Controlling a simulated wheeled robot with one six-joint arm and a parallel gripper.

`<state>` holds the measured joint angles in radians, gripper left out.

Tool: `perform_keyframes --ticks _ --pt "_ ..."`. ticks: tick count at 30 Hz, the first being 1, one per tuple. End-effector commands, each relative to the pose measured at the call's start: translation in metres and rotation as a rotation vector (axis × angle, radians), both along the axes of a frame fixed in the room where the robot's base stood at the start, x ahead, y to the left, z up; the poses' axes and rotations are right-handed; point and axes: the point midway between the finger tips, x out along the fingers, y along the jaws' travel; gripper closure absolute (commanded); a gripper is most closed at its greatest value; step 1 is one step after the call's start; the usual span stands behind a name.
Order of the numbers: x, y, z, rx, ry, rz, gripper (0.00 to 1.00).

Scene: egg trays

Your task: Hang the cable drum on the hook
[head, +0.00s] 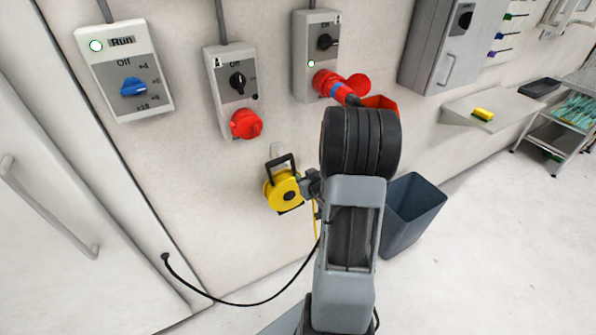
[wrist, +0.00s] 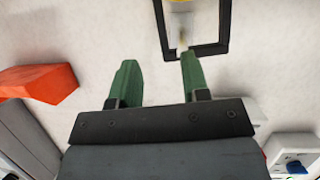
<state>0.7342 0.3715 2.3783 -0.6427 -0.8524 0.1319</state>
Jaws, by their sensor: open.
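The yellow cable drum (head: 284,190) with its black handle is upright against the wall in the head view. A pale plate (head: 277,150), seemingly the hook's, shows on the wall just above and behind the handle. Whether the handle rests on the hook cannot be told. My gripper (head: 312,186) is just right of the drum, partly hidden by my arm. In the wrist view my gripper (wrist: 158,58) has its two green fingers apart with nothing between them. The black handle (wrist: 224,30) is at the top there, the right fingertip overlapping its bar. Little of the drum shows.
Switch boxes (head: 232,85) line the wall above. A dark blue waste bin (head: 412,210) stands on the floor to the right. A black cable runs below from the left. Floor farther right is clear.

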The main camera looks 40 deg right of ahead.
Motion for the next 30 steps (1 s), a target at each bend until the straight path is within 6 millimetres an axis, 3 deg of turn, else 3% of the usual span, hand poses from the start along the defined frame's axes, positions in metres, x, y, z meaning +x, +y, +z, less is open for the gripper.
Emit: perform_keyframes --ticks 15,22,30 --pt "0.081 -0.017 -0.034 0.0 0.004 0.001 0.57" --pt "0.1 -0.022 -0.042 -0.001 0.002 0.0 0.57" --pt "0.106 -0.023 -0.045 -0.001 0.002 0.0 0.57"
